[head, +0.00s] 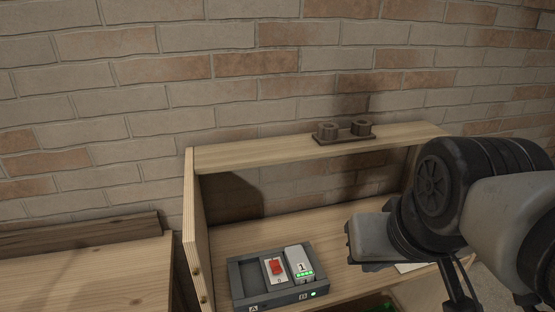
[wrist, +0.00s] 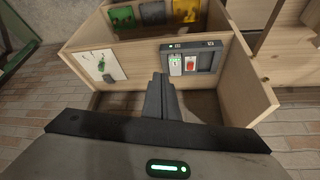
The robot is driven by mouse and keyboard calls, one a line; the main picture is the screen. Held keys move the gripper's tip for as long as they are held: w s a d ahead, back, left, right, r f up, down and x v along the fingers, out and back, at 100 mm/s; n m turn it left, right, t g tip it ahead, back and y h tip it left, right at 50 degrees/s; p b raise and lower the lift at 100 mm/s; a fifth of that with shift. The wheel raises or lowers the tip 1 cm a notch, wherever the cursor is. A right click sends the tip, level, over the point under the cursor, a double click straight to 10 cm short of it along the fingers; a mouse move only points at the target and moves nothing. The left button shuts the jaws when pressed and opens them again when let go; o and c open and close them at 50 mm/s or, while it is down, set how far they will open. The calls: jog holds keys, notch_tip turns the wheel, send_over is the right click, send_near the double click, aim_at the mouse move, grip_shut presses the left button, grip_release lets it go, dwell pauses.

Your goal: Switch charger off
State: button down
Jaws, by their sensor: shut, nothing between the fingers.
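The charger (head: 262,298) is a dark grey dock on the shelf in the lower middle of the head view. It has a white switch plate with a red rocker switch (head: 275,267), and I cannot tell for sure which way the rocker is tipped. A light grey battery marked 1 (head: 299,260) sits in the right slot, with green lights lit; the left slot is empty.
The wooden shelf unit (head: 193,225) has side walls and an upper board (head: 260,153) carrying a dark two-post holder (head: 343,132). Yellow and grey bins (wrist: 122,18) stand beyond.

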jog(key=shift+s, duration=0.15)
jog(key=w+a+f+n+b, duration=0.1)
jog(key=w+a+f+b, duration=0.1)
jog(key=w+a+f, duration=0.5)
jog(key=w+a+f+n+g+y+b, duration=0.1)
jog(key=w+a+f+n+b, duration=0.1)
jog(key=w+a+f, duration=0.5)
jog(key=w, duration=0.6)
jog(key=shift+w+a+f+g, duration=0.25)
jog(key=shift+f+g, duration=0.05)
jog(key=shift+f, duration=0.05)
send_over(275, 269)
jog(key=f, duration=0.9)
jog(key=shift+s+d+b, duration=0.1)
jog(key=shift+s+b, duration=0.15)
jog(key=shift+b, duration=0.15)
jog(key=f, duration=0.1)
jog(key=s+f, duration=0.1)
jog(key=f, duration=0.1)
jog(key=shift+d+f, duration=0.1)
jog(key=shift+d, duration=0.05)
jog(key=shift+s+f, duration=0.15)
jog(key=shift+f, duration=0.25)
